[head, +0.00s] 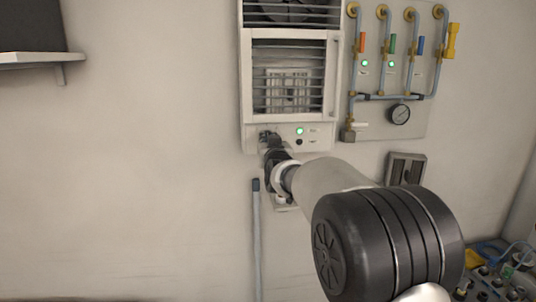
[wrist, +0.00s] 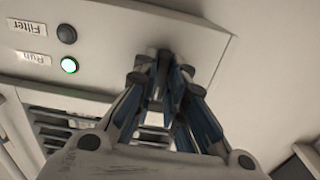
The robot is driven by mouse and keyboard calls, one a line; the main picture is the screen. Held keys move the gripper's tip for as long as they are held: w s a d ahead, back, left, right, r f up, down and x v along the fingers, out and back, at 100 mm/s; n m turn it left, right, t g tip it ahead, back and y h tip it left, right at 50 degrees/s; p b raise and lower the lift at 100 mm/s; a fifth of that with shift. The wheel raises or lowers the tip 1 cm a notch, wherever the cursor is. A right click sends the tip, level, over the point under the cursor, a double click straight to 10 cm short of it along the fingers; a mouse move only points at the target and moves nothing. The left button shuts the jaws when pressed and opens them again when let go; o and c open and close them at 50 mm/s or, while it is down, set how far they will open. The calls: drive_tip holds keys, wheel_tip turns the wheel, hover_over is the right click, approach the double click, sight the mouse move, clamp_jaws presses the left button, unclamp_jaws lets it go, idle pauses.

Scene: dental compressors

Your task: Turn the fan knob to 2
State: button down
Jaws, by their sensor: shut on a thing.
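The fan unit (head: 246,100) is a white wall box with louvres, and its control strip runs along the bottom. My gripper (head: 268,138) is at the lower left of that strip. In the wrist view my gripper (wrist: 165,62) has its fingers close together at the panel, shut on the fan knob. The knob is mostly hidden behind the fingers, so its setting cannot be read. A lit green Run light (wrist: 69,65) and a dark Filter light (wrist: 66,34) sit beside the gripper; the green light also shows in the head view (head: 299,131).
To the right is a pipe panel with coloured valves, a gauge (head: 400,114) and green lights. A small grey wall box (head: 405,168) is below it. A shelf (head: 40,58) is at the upper left. Cluttered items (head: 500,275) lie at the lower right. The left wall is bare.

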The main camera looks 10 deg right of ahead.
drive_tip(key=shift+m+b, duration=3.6)
drive_tip(key=shift+m, duration=0.8)
drive_tip(key=c, duration=1.6)
unclamp_jaws()
drive_tip(key=shift+c, duration=0.2)
drive_tip(key=s, duration=1.2)
drive_tip(key=shift+d, duration=0.15)
